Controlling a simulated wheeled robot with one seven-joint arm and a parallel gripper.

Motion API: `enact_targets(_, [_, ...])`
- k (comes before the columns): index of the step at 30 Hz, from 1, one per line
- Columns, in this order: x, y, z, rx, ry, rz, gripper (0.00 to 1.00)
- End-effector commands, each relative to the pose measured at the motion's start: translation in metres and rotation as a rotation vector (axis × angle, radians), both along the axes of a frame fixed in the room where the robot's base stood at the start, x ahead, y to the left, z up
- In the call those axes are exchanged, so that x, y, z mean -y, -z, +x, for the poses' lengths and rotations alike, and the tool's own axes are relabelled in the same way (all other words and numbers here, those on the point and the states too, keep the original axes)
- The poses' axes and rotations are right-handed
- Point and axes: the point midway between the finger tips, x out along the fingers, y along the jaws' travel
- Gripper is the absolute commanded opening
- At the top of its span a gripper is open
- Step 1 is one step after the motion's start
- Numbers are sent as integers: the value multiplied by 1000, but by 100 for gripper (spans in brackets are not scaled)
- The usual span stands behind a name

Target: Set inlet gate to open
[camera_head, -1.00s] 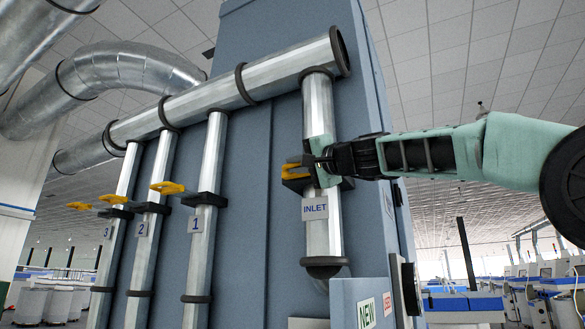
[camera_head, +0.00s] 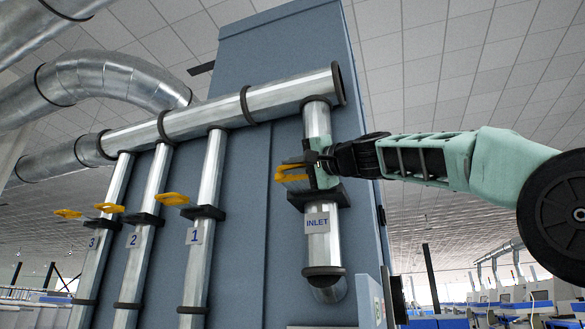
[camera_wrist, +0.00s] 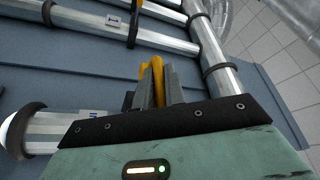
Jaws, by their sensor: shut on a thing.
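The inlet gate is a yellow handle (camera_head: 292,173) at a black collar (camera_head: 322,195) on the metal pipe above the INLET label (camera_head: 317,223). My gripper (camera_head: 312,170) reaches in from the right and is shut on this handle. The handle stands above the collar, with a strip of greyish plate seeming to show between them. In the wrist view, the yellow handle (camera_wrist: 151,68) shows between my gripper's fingers (camera_wrist: 160,88). The fingers and palm hide much of the handle and the collar.
Three pipes at left carry yellow-handled gates: gate 1 (camera_head: 172,199), gate 2 (camera_head: 109,208) and gate 3 (camera_head: 67,213). A thick horizontal duct (camera_head: 230,108) runs above them. The blue-grey cabinet (camera_head: 258,200) stands close behind. Open space lies to the right.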

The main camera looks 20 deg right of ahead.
Motion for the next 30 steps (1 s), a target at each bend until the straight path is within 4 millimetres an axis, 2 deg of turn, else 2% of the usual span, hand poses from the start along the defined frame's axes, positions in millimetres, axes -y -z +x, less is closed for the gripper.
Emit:
enact_targets(1, [-3, 2, -1, -4, -10, -4, 17])
enact_targets(3, [-3, 2, -1, -4, -10, -4, 33])
enact_targets(11, [-2, 1, -1, -2, -6, -2, 33])
enact_targets(16, [3, 6, -11, 0, -5, -2, 33])
enact_targets(20, [14, 14, -32, 2, -2, -2, 33])
enact_targets(30, [47, 31, -103, 0, -4, -2, 33])
